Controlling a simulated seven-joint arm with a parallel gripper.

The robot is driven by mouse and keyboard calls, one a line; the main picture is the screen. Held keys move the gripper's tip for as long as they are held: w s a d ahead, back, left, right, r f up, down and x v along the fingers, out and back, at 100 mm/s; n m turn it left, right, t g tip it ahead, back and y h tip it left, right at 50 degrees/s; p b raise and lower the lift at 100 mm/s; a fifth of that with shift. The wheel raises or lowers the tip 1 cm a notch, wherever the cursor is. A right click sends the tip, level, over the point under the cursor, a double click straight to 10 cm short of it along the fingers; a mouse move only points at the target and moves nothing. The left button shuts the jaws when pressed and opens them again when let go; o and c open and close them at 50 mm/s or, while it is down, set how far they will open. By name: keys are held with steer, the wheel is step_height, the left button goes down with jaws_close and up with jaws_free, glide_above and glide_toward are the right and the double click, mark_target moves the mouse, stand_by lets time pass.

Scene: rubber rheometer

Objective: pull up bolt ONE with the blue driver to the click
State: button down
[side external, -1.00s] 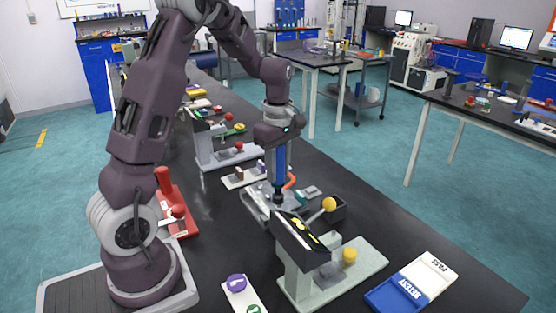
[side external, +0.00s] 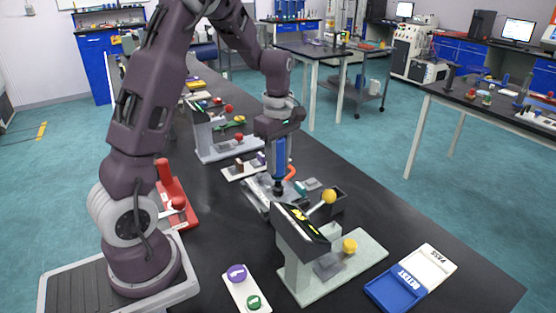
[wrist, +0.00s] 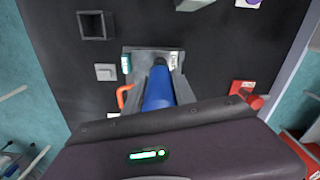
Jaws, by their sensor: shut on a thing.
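My gripper (side external: 279,136) is shut on the blue driver (side external: 279,160), which hangs upright below it with its dark lower end down at the metal fixture (side external: 256,194). In the wrist view the blue driver (wrist: 158,90) points away from my gripper over the grey fixture (wrist: 137,62). The fixture has an orange-red curved handle (wrist: 124,97) at its side. The bolts are hidden by the driver or too small to tell, and I cannot tell whether the driver tip touches one.
A tester with a yellow-knobbed lever (side external: 329,197) stands close in front. A dark open box (side external: 338,203) sits just right of the fixture. A red lever press (side external: 174,196) is at left. A white card with purple and green buttons (side external: 245,289) and a PASS/RETEST tray (side external: 431,262) lie in front.

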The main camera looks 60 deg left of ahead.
mark_target(278, 149)
steer(key=shift+f, duration=1)
stand_by(2.3)
steer(key=shift+r, duration=2.55)
